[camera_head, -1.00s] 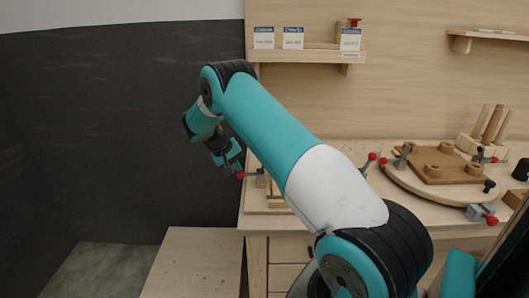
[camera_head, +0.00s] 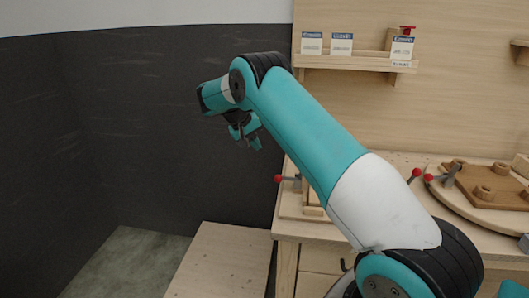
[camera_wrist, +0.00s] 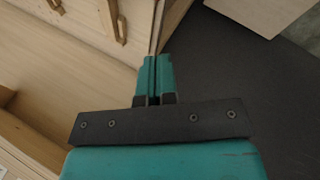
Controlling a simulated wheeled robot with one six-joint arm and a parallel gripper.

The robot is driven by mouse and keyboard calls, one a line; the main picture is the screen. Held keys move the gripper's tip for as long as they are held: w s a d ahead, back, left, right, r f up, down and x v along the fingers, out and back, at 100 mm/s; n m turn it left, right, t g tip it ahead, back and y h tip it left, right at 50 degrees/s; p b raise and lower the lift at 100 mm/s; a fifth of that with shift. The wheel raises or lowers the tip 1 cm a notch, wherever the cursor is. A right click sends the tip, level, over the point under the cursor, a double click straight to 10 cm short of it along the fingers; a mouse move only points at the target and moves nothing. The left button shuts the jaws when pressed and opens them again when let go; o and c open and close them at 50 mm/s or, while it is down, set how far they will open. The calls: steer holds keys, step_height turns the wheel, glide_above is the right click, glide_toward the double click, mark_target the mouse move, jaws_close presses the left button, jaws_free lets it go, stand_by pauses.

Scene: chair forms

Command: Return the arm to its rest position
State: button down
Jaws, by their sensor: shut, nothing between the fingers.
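My arm reaches up and to the left across the head view. My gripper (camera_head: 255,140) hangs at its far end, in front of the dark wall and left of the workbench. In the wrist view my gripper (camera_wrist: 155,74) shows its two teal fingers pressed together, shut with nothing between them. It is apart from the bench and touches nothing that I can see.
The wooden workbench (camera_head: 300,232) stands at the right, with red-knobbed clamps (camera_head: 290,179) and a round board (camera_head: 455,199) on it. A shelf (camera_head: 355,62) with labels hangs above. A low wooden surface (camera_head: 222,262) lies below my arm. Open room lies before the dark wall (camera_head: 110,130).

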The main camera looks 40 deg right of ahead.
steer(key=shift+a+r, duration=0.15)
steer(key=shift+a, duration=0.05)
stand_by(0.5)
steer(key=s+a+r+n+t+y, duration=0.25)
steer(key=s+a+r, duration=0.2)
steer(key=a, duration=0.45)
steer(key=s+a+r+n+t+y, duration=0.1)
steer(key=s+a+r+n, duration=0.4)
steer(key=a, duration=0.5)
steer(key=s+a+r+n+y, duration=0.1)
steer(key=s+a+y, duration=0.1)
steer(key=s+a, duration=0.3)
steer(key=s+a+r+n+g+y, duration=0.1)
steer(key=s+a, duration=0.4)
steer(key=s, duration=0.8)
steer(key=s+a+r+n+g+y, duration=0.1)
steer(key=s+a+n+y, duration=0.2)
steer(key=s, duration=0.7)
steer(key=shift+a, duration=1.05)
steer(key=shift+d, duration=0.1)
